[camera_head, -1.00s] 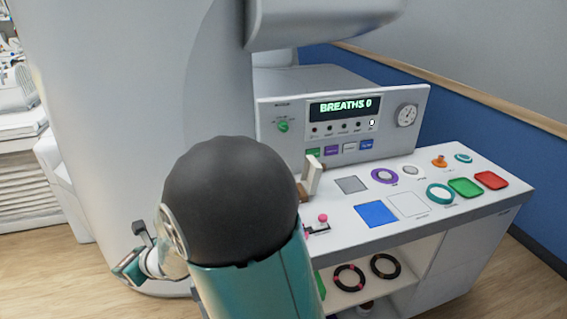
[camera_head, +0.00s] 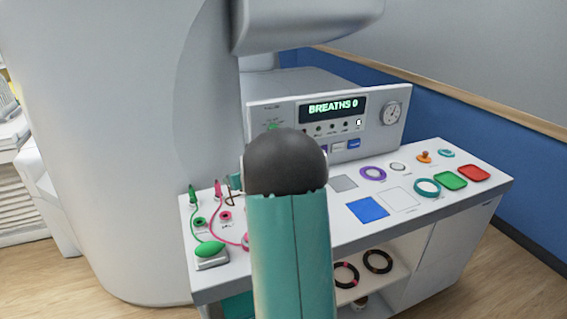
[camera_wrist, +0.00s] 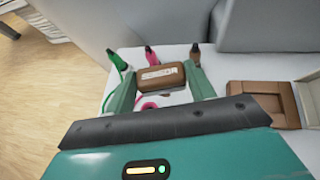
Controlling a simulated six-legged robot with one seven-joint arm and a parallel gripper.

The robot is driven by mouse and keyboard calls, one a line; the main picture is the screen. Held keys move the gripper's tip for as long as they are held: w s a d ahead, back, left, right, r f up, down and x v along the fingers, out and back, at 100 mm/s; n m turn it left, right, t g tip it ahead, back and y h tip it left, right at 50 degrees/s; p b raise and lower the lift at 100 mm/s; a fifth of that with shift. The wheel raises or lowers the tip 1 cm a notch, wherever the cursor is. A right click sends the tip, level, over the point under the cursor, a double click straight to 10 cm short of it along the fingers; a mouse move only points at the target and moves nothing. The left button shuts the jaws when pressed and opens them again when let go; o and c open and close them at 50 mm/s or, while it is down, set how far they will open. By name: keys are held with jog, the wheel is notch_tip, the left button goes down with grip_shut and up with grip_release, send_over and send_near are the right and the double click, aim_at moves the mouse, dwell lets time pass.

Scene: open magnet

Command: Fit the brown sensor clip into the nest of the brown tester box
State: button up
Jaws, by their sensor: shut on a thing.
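The brown sensor clip (camera_wrist: 161,76), with pale lettering on it, is between the two green fingers of my gripper (camera_wrist: 160,82) in the wrist view. My gripper is shut on it, over the white tabletop. The brown tester box (camera_wrist: 264,96) is to the right of my gripper in the wrist view, apart from the clip. Its top shows a brown frame with a recess, and a beige part stands at its right. In the head view my arm covers the box and most of my gripper.
A green plug (camera_head: 193,193) and a pink plug (camera_head: 218,188) with cables stand at the table's left. A grey console (camera_head: 330,110) rises behind. A blue square (camera_head: 367,209) and coloured rings lie right.

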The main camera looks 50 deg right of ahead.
jog(key=s+d+r+m+g+h, duration=0.1)
jog(key=s+d, duration=0.3)
jog(key=d, duration=0.4)
jog(key=s+d+m+h, duration=0.2)
jog(key=s+d, duration=0.2)
jog(key=d, duration=0.3)
jog(key=shift+w+f, duration=0.15)
jog(key=shift+f, duration=4.05)
jog(key=shift+f, duration=1.45)
jog(key=o, duration=1)
jog(key=shift+o, duration=0.2)
jog(key=v, duration=1.4)
